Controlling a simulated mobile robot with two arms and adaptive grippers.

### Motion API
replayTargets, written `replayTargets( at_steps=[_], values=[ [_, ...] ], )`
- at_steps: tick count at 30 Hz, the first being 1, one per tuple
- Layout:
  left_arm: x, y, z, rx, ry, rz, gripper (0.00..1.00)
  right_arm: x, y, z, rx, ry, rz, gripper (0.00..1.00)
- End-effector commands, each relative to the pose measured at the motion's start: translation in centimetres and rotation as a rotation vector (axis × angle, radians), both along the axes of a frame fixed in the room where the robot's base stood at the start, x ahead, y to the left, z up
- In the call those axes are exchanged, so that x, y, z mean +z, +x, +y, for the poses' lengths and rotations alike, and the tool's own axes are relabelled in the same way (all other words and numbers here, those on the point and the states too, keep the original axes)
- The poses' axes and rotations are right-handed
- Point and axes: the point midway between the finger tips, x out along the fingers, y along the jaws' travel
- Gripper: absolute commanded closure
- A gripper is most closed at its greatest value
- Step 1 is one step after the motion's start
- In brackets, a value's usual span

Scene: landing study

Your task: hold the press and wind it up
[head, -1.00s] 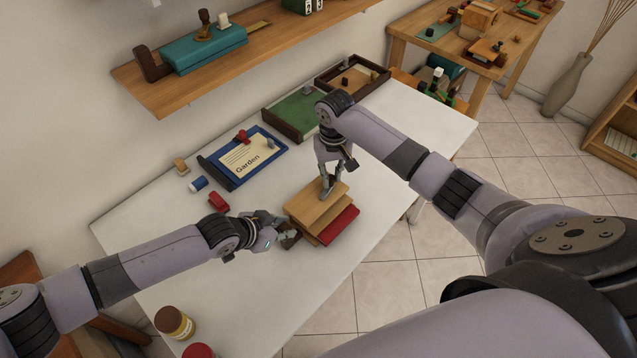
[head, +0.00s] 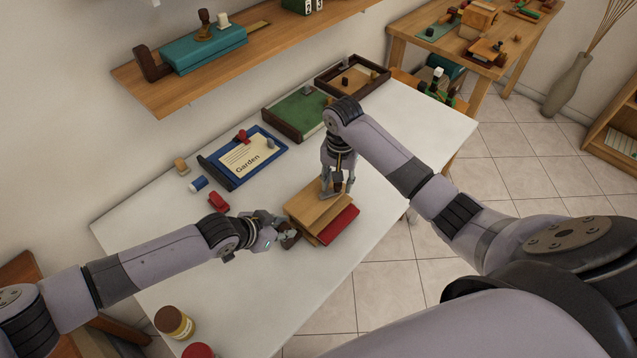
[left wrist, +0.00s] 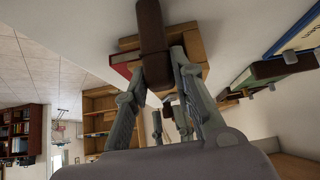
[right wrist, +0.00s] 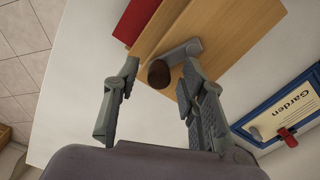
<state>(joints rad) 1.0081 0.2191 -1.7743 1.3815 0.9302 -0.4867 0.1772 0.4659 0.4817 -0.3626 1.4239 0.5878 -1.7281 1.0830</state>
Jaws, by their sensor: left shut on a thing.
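The press (head: 312,212) is a stack of pale wooden boards on the white table, with a red book (head: 342,226) between them. My left gripper (head: 284,236) is shut on a dark brown bar at the press's left side, and this brown bar (left wrist: 151,40) also shows in the left wrist view. My right gripper (head: 338,192) is above the top board with its fingers apart. In the right wrist view a round brown knob (right wrist: 158,74) on a grey crank arm (right wrist: 182,51) sits between the tips of my right gripper (right wrist: 158,80); I see gaps beside it.
Jars (head: 174,322) stand at the front left. A shelf (head: 240,55) hangs above the table.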

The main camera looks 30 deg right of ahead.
Motion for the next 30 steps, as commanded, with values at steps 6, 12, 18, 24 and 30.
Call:
replayTargets(
  at_steps=[6, 12, 18, 24, 30],
  values=[
    [-0.8, -0.4, 0.4, 0.002, 0.015, 0.009, 1.0, 0.1, 0.1, -0.1, 0.0, -0.001, -0.003, 0.58],
    [-0.8, -0.4, 0.4, 0.002, 0.015, 0.009, 1.0, 0.8, 0.2, -0.1, 0.0, -0.001, -0.008, 0.58],
    [-0.8, -0.3, 0.4, 0.002, 0.015, 0.009, 1.0, 4.4, 0.2, -0.1, 0.0, -0.002, -0.01, 0.58],
    [-0.8, -0.3, 0.4, 0.002, 0.015, 0.009, 1.0, 8.7, 0.1, 0.0, 0.0, -0.001, -0.009, 0.58],
    [-0.8, -0.3, 0.4, 0.002, 0.015, 0.009, 1.0, 11.4, 0.0, -0.2, 0.0, -0.005, -0.009, 0.58]
  ],
)
